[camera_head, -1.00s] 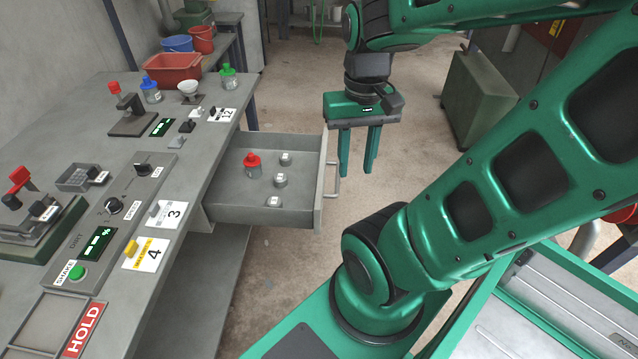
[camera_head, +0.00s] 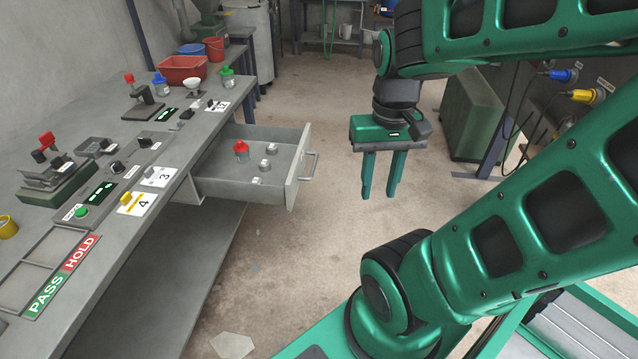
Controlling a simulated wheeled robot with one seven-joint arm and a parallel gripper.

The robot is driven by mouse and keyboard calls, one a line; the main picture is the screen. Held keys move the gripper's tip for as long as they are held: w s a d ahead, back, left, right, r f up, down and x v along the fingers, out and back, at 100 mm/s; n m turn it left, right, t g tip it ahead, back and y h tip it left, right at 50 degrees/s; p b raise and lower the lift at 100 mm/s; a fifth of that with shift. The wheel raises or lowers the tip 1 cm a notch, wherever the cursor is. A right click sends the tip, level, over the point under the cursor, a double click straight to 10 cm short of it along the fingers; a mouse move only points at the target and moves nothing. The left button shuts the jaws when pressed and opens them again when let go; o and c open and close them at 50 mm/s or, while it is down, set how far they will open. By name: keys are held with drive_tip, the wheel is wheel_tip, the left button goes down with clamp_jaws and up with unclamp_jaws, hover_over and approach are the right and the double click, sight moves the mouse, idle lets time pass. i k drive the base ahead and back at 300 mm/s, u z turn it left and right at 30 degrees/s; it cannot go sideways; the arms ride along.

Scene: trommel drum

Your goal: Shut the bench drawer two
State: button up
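One bench drawer (camera_head: 212,188) stands pulled out from the right side of the grey bench. No number shows on its front, so I cannot tell whether it is drawer two. Its front panel (camera_head: 299,168) carries a bar handle (camera_head: 313,166). Inside lie a red-capped bottle (camera_head: 241,151) and several small labelled weights (camera_head: 264,165). My gripper (camera_head: 378,190) points down to the right of the handle, apart from it. Its two green fingers have a gap between them and nothing in it.
The bench top (camera_head: 70,215) holds switches, a HOLD/PASS tray (camera_head: 25,262), bottles and a red bin (camera_head: 184,70). A green cabinet (camera_head: 472,118) stands at the back right. The floor (camera_head: 290,255) around the drawer is clear.

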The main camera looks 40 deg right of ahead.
sight(218, 173)
drive_tip(key=z, duration=0.5)
drive_tip(key=k, duration=1.45)
drive_tip(key=u, duration=0.5)
drive_tip(key=i, duration=1.6)
drive_tip(key=z, duration=0.7)
drive_tip(key=i, duration=0.4)
drive_tip(key=z, duration=0.25)
